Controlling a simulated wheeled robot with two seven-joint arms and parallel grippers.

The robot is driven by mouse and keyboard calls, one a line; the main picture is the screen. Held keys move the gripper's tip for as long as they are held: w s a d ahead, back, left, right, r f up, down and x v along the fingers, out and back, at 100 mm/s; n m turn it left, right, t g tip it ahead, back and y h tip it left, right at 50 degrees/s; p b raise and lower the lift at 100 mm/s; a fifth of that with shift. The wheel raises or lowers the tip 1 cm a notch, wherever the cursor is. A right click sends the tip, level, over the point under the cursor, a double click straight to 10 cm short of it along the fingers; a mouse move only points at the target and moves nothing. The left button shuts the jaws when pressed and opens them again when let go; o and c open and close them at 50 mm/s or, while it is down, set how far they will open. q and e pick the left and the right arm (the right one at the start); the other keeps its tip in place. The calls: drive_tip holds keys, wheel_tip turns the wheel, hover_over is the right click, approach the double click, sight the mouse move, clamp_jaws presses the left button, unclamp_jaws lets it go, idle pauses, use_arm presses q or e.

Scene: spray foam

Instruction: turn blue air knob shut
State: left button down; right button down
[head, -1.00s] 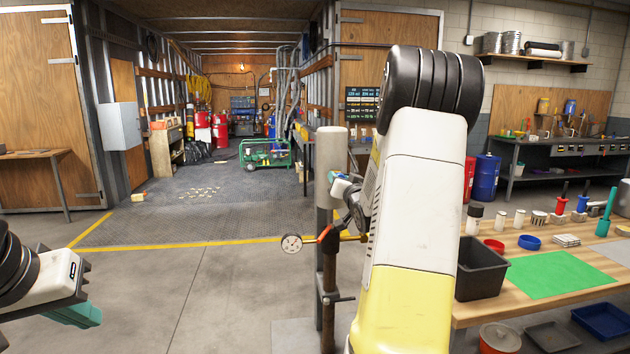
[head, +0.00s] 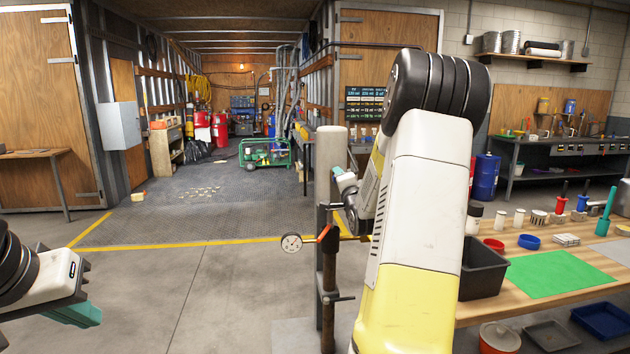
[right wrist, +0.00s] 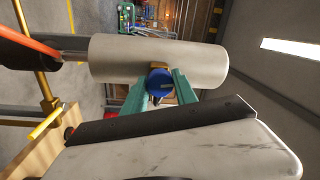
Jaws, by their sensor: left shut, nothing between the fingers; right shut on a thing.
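The blue air knob (right wrist: 158,83) shows in the right wrist view, on a small brass fitting at the side of a pale grey cylinder (right wrist: 150,58). My right gripper (right wrist: 160,92) has its two teal fingers on either side of the knob, shut on it. In the head view this gripper (head: 345,181) is small and partly hidden by my right arm, beside the upright grey post (head: 329,160); the knob cannot be made out there. My left gripper (head: 86,314) is shut and empty at the lower left, far from the post.
A round dial gauge (head: 292,242) and an orange lever (head: 324,233) sit on the pipework below the knob. The workbench (head: 525,268) at right holds a black bin (head: 483,268), a green mat (head: 560,273) and small containers. The floor at left is clear.

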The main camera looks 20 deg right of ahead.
drive_tip(key=shift+m, duration=0.9)
drive_tip(key=c, duration=1)
unclamp_jaws()
drive_tip(key=v, duration=0.7)
drive_tip(key=shift+s+a, duration=0.15)
drive_tip(key=shift+s, duration=0.25)
